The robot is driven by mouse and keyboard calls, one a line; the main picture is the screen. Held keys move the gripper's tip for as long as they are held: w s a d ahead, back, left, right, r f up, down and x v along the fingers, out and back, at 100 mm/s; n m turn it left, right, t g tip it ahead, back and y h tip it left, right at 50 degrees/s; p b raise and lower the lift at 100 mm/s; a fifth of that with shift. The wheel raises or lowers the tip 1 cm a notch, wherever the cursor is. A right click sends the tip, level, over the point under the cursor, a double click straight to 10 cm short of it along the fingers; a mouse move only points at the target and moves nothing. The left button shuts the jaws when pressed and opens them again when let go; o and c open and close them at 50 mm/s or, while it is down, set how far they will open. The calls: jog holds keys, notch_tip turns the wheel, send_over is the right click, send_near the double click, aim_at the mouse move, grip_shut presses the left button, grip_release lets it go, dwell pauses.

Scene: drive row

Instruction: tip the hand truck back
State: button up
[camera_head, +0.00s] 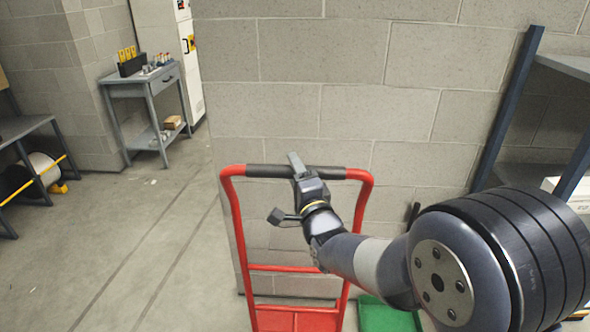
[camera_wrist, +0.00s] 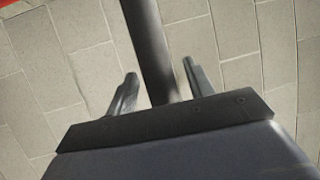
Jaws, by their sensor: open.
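The red hand truck (camera_head: 236,222) stands upright in front of the block wall in the head view. Its top bar carries a dark grip (camera_head: 262,171). My gripper (camera_head: 296,163) is at the middle of this grip. In the wrist view the dark grip bar (camera_wrist: 152,45) runs between the two open fingers of my gripper (camera_wrist: 160,80), with a gap on each side. The fingers are not closed on it. My arm hides part of the truck's right side, and its base lies below the frame.
A block wall (camera_head: 300,100) stands close behind the truck. A blue-grey shelf rack (camera_head: 505,110) is at the right. A green object (camera_head: 388,315) lies low beside the truck. A small workbench (camera_head: 140,88) stands at the back left. The floor (camera_head: 150,235) at the left is clear.

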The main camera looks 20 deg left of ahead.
grip_shut()
dwell(0.6)
